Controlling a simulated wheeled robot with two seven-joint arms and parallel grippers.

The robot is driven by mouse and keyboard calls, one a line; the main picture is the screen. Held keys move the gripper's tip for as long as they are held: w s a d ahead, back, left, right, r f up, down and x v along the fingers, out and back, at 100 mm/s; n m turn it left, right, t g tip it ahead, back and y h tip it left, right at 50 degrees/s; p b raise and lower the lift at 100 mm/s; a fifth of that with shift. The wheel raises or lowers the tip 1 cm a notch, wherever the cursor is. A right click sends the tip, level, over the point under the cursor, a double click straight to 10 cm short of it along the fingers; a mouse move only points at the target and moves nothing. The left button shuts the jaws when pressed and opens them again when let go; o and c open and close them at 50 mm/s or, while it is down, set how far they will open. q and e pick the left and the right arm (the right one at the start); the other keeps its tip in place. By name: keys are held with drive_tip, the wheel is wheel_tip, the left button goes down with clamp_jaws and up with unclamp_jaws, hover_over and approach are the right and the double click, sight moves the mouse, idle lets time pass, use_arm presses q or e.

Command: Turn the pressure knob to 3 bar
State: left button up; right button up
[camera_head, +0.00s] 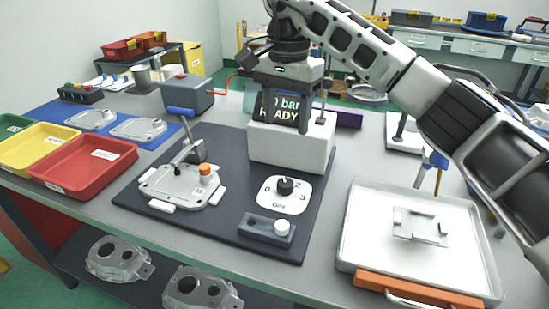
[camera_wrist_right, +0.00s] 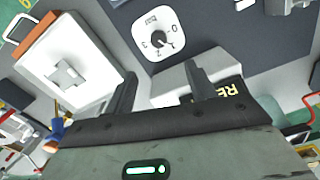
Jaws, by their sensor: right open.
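The black pressure knob (camera_head: 285,186) sits on a white dial plate (camera_head: 268,199) marked with numbers and "bar", on the dark mat. The knob also shows in the right wrist view (camera_wrist_right: 157,39), beyond the fingertips. Where its pointer stands is too small to tell for sure. The display (camera_head: 281,108) on the white box behind the dial is partly hidden by my right gripper; "bar" and "READY" can be read, and the digit before them looks like 0. My right gripper (camera_head: 293,104) is open and empty, at the display box, behind and above the knob. My left gripper is not in view.
A fixture with a casting and orange cap (camera_head: 206,170) stands left of the dial. A small block with a white button (camera_head: 281,228) lies in front. A white tray (camera_head: 352,240) holds a metal part at right. Red (camera_head: 110,170) and yellow bins stand left.

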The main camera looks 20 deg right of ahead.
hover_over(286, 182)
wheel_tip(286, 182, down, 6)
wheel_tip(286, 182, down, 8)
drive_tip(key=shift+a+r+p, duration=0.1)
drive_tip(key=shift+r+p, duration=0.15)
drive_tip(key=shift+p, duration=0.3)
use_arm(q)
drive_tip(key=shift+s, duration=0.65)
use_arm(e)
drive_tip(key=shift+f, duration=0.75)
drive_tip(key=shift+c, duration=0.4)
drive_tip(key=c, duration=0.9)
